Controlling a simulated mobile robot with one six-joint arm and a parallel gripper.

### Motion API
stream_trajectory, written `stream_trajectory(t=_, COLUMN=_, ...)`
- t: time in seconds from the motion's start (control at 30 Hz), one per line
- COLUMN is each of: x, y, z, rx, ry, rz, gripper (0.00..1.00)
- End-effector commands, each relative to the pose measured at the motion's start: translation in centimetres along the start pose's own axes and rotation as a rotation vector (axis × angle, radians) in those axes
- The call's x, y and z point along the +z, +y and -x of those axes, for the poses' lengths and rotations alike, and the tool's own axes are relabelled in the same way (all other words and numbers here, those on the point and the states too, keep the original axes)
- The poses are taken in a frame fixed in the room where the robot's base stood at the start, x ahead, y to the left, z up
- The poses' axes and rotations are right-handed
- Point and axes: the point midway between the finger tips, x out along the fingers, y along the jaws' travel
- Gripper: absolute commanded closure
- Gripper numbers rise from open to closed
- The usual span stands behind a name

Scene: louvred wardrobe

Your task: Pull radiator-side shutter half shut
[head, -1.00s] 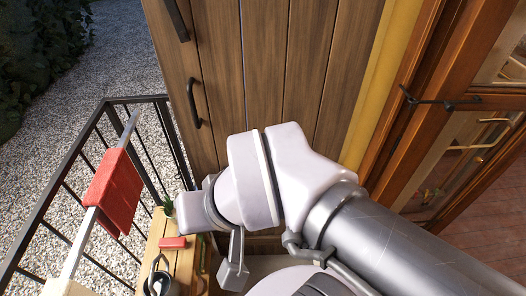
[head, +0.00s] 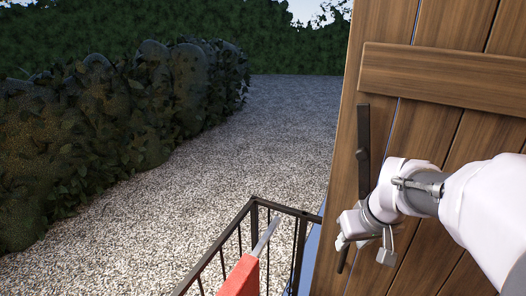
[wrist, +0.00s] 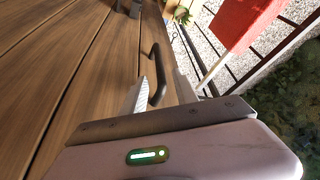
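The brown plank wooden shutter (head: 420,130) fills the right of the head view, with a crosspiece near its top. A dark curved pull handle (wrist: 157,75) is on its face in the wrist view. In the head view, a dark upright bar (head: 363,150) is fixed near the shutter's left edge, above my gripper (head: 347,238). In the wrist view my gripper (wrist: 163,95) has its two fingers apart, with the handle between them. I cannot tell whether either finger touches it. My wrist hides part of the handle in the head view.
Beyond lie open gravel (head: 250,140) and a dark hedge (head: 110,130).

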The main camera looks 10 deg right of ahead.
Motion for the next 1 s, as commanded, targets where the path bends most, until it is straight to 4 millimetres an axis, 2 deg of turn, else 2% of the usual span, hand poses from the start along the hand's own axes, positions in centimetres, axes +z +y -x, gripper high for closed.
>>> stream_trajectory(t=0.03, x=0.2, y=0.0, z=-1.2, rx=-0.001, ry=-0.003, rz=0.000, gripper=0.65)
stream_trajectory(t=0.1, x=0.2, y=0.0, z=-2.3, rx=-0.001, ry=-0.003, rz=-0.001, gripper=0.65)
stream_trajectory(t=0.23, x=0.1, y=0.0, z=-3.6, rx=-0.001, ry=-0.002, rz=-0.001, gripper=0.65)
stream_trajectory(t=0.6, x=0.0, y=0.0, z=-4.1, rx=0.000, ry=0.000, rz=0.000, gripper=0.65)
stream_trajectory(t=0.77, x=0.0, y=0.0, z=-4.1, rx=0.000, ry=0.000, rz=-0.001, gripper=0.96)
stream_trajectory(t=0.8, x=0.0, y=0.0, z=-4.1, rx=0.000, ry=0.000, rz=-0.001, gripper=1.00)
stream_trajectory(t=1.0, x=0.0, y=0.0, z=-4.1, rx=0.000, ry=0.000, rz=0.000, gripper=1.00)
